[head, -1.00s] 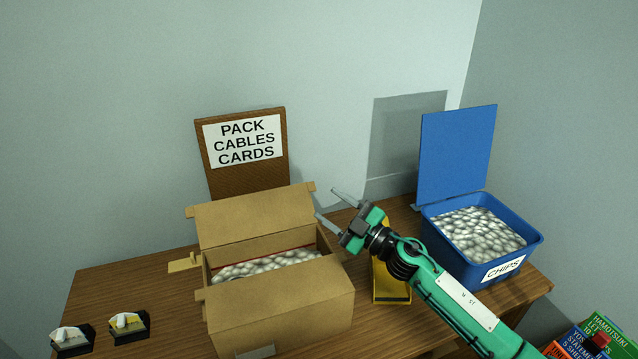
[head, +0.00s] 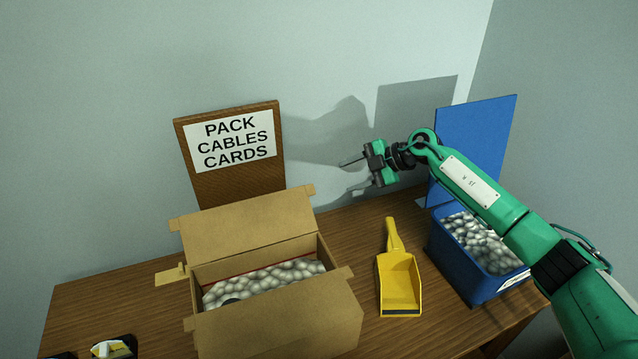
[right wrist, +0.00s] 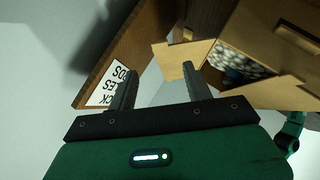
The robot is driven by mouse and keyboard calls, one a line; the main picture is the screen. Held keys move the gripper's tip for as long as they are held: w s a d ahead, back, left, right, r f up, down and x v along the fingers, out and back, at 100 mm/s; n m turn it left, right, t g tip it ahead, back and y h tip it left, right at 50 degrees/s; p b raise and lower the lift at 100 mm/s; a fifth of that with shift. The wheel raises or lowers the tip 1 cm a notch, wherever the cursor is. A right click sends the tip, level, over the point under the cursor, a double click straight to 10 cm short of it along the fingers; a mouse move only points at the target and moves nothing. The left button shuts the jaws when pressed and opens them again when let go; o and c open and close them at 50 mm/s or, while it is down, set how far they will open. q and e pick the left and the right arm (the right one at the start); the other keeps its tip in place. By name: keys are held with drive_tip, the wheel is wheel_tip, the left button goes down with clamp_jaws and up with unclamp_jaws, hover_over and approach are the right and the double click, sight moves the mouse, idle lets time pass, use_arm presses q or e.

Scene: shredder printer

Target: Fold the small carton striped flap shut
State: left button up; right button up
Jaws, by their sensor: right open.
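The open cardboard carton (head: 275,318) stands on the table, filled with pale packing chips (head: 265,283). Its back flap (head: 245,228) stands up and leans back; a front flap also shows. A thin red line runs along the inside back wall. I cannot make out stripes on any flap. My right gripper (head: 346,178) is open and empty, in the air behind and to the right of the carton, near the wall. In the right wrist view the carton (right wrist: 265,35) shows at upper right, beyond the open fingers (right wrist: 158,68). My left gripper is not in view.
A board reading PACK CABLES CARDS (head: 235,145) stands behind the carton. A yellow scoop (head: 399,285) lies right of it. A blue bin of chips (head: 460,265), lid up, stands farther right, partly behind my arm. A small dark holder (head: 113,347) is at lower left.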

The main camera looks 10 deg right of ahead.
sight(312, 190)
drive_tip(key=p+x, duration=0.1)
drive_tip(key=x, duration=0.8)
drive_tip(key=shift+w+a+f+p, duration=0.1)
drive_tip(key=shift+w+a+p, duration=0.1)
drive_tip(key=shift+p, duration=0.1)
drive_tip(key=shift+w+a+f, duration=0.1)
drive_tip(key=shift+a+f, duration=0.2)
drive_tip(key=shift+a, duration=0.05)
drive_tip(key=c, duration=0.9)
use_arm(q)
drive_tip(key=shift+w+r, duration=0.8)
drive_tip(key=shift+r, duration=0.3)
use_arm(e)
clamp_jaws()
